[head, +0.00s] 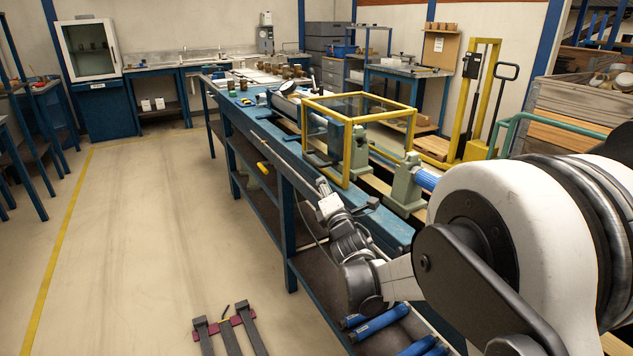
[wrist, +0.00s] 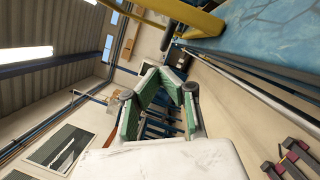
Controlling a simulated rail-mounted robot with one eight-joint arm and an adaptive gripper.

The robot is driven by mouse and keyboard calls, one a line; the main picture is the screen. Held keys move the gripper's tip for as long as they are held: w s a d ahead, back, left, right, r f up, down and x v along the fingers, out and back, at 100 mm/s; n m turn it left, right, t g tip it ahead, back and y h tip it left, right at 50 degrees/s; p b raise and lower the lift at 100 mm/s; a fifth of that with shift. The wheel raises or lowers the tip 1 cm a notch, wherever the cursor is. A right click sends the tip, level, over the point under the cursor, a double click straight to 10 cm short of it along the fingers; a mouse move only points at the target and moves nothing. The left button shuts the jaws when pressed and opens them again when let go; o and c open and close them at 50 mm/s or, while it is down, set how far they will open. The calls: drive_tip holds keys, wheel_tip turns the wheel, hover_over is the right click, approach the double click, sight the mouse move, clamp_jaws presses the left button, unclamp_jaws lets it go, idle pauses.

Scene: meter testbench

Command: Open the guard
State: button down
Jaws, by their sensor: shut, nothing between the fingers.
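The guard is a yellow-framed box with clear panels (head: 382,115), standing upright and down over the long blue bench. Part of a yellow bar (wrist: 180,14) shows at the top of the wrist view and seems to be the guard's frame. My gripper (head: 322,187) is at the bench's front edge, just in front of and below the guard's near lower corner in the head view. In the wrist view my gripper (wrist: 170,76) has green-padded fingers with tips together and nothing between them. I cannot tell from these views whether it touches the guard.
The blue bench (head: 290,165) runs away from me, with green fixtures (head: 405,190) beside the guard. Blue cylinders (head: 380,322) lie on its lower shelf. A stand with dark bars (head: 228,322) is on the floor.

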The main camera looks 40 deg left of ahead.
wheel_tip(320, 180, down, 6)
drive_tip(key=s+a+n+g+y+b, duration=0.1)
drive_tip(key=n+g, duration=0.1)
drive_tip(key=n, duration=0.4)
drive_tip(key=w+a+r+b, duration=0.2)
drive_tip(key=w+a+r, duration=0.3)
drive_tip(key=w+a, duration=0.1)
drive_tip(key=shift+w+a+b, duration=0.25)
drive_tip(key=shift+a+b, duration=0.15)
drive_tip(key=shift+a, duration=0.5)
drive_tip(key=shift+r, duration=0.1)
